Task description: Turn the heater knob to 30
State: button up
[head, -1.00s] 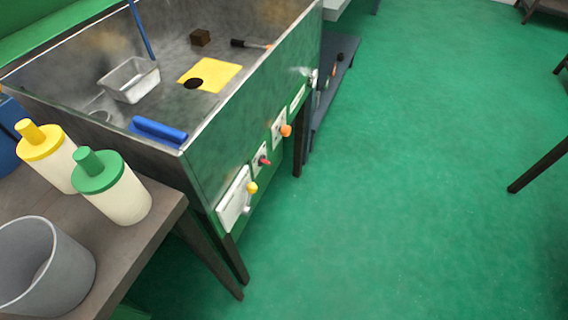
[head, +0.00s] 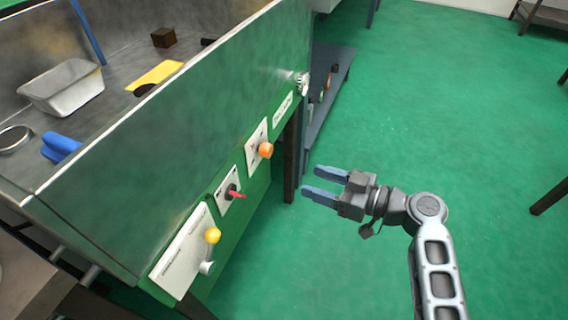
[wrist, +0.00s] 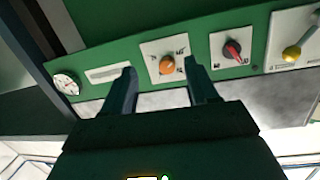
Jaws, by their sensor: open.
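An orange knob (head: 265,150) on a white marked plate sits on the green front panel; it also shows in the wrist view (wrist: 167,65), between my fingers in the picture. Beside it is a dial with a red pointer (head: 234,193), also in the wrist view (wrist: 232,49). Small marks surround both dials, but I cannot read them surely or tell which dial is the heater's. My gripper (head: 312,181) is open and empty, to the right of the panel, its blue fingers pointing towards the panel. It touches no knob.
A yellow-balled lever (head: 212,236) is at the panel's near end. A round gauge (head: 303,83) and a label plate (head: 283,109) are at the far end. A dark table leg (head: 291,158) stands below the panel. The green floor (head: 430,120) to the right is clear.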

aim_at(271, 152)
jog(key=w+a+r, duration=0.1)
jog(key=a, duration=0.2)
jog(key=w+a+r+n+y, duration=0.1)
jog(key=w+a, duration=0.1)
jog(key=a, duration=0.1)
jog(key=w+a+r+n+g+y+b, duration=0.1)
jog(key=a, duration=0.2)
jog(key=shift+w+a+r, duration=0.2)
jog(key=shift+w, duration=0.2)
jog(key=c, duration=1)
